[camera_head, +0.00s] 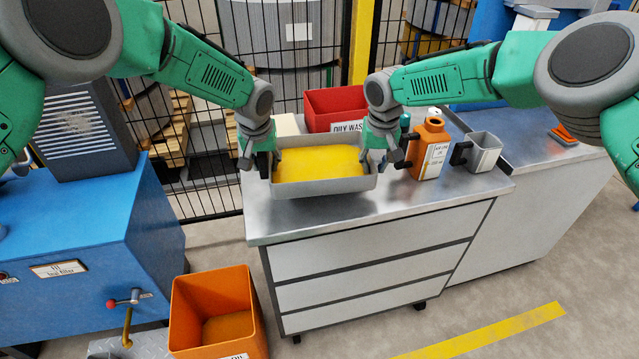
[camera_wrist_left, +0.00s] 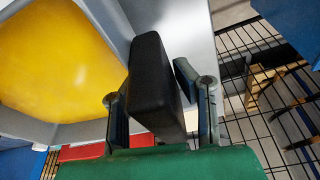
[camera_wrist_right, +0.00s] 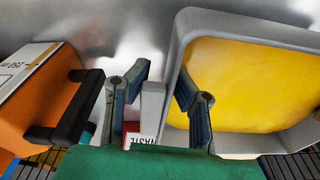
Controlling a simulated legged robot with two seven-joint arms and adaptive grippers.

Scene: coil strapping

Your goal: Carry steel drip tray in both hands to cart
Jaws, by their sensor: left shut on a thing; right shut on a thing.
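The steel drip tray (camera_head: 325,190) is grey, rectangular and looks level, with yellow contents (camera_head: 320,164) inside. It is over the front left part of the cart's steel top (camera_head: 440,190); I cannot tell if it touches. My left gripper (camera_head: 262,163) is at the tray's left end, shut on its black handle (camera_wrist_left: 158,85). The right grip is partly hidden by the fingers.
A red oily waste bin (camera_head: 335,102) stands behind the tray. An orange container (camera_head: 428,150) and a grey cup (camera_head: 482,152) stand close to its right. An orange bin (camera_head: 213,310) is on the floor. A blue machine (camera_head: 80,245) stands left, a mesh fence behind.

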